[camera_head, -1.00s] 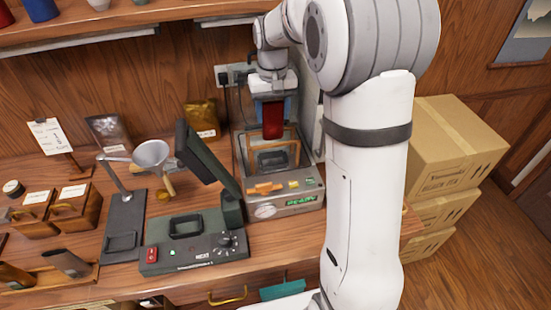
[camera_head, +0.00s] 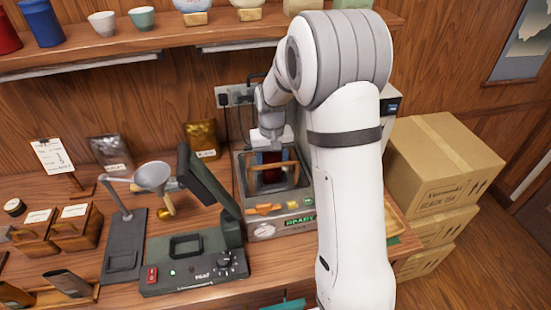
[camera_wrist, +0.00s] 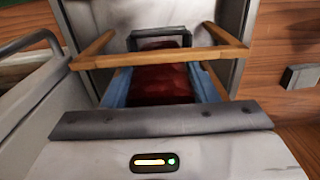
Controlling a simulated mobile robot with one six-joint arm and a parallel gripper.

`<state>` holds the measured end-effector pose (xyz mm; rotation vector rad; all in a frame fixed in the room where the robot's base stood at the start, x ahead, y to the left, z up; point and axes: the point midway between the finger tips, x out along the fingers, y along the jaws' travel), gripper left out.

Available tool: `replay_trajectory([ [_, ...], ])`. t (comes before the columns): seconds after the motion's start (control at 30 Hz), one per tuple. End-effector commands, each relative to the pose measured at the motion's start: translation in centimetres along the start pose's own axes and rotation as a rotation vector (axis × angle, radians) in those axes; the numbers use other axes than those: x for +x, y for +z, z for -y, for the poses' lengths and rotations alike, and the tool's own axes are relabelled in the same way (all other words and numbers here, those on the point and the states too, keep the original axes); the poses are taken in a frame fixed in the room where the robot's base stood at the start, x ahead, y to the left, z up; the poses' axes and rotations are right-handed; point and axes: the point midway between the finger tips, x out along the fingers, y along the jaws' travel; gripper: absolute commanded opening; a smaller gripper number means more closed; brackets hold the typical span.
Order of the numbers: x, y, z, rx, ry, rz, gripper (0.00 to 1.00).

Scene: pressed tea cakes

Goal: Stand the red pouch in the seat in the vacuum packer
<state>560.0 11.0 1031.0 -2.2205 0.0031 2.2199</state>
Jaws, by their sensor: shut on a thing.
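The red pouch (camera_head: 270,176) hangs upright below my gripper (camera_head: 270,155), low inside the vacuum packer (camera_head: 281,220). In the wrist view the red pouch (camera_wrist: 162,75) shows between the two blue fingers of my gripper (camera_wrist: 160,88), which is shut on it. The packer's dark seat (camera_wrist: 132,40) shows in part around the pouch in the wrist view. A wooden frame (camera_wrist: 165,58) crosses around the pouch there. The pouch's lower end is hidden, so I cannot tell whether it touches the seat's floor.
A dark green sealer (camera_head: 190,264) with a raised lid (camera_head: 208,183) stands left of the packer. A funnel on a stand (camera_head: 152,177) is farther left. Cardboard boxes (camera_head: 441,177) are stacked at the right. A shelf with cups (camera_head: 141,18) runs above.

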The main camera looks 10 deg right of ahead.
Motion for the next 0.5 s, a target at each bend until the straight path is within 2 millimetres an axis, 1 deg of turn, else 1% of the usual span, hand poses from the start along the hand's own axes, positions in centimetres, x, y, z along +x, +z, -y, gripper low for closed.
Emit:
replay_trajectory([
  [0.2,0.81,-0.01,0.03,-0.001,0.0,0.0,0.17],
  [0.23,0.64,-0.01,0.04,-0.001,0.0,0.0,0.56],
  [0.47,0.59,-0.01,0.06,-0.001,0.0,0.0,0.74],
  [0.5,0.59,0.0,0.06,-0.001,0.0,0.0,0.75],
])
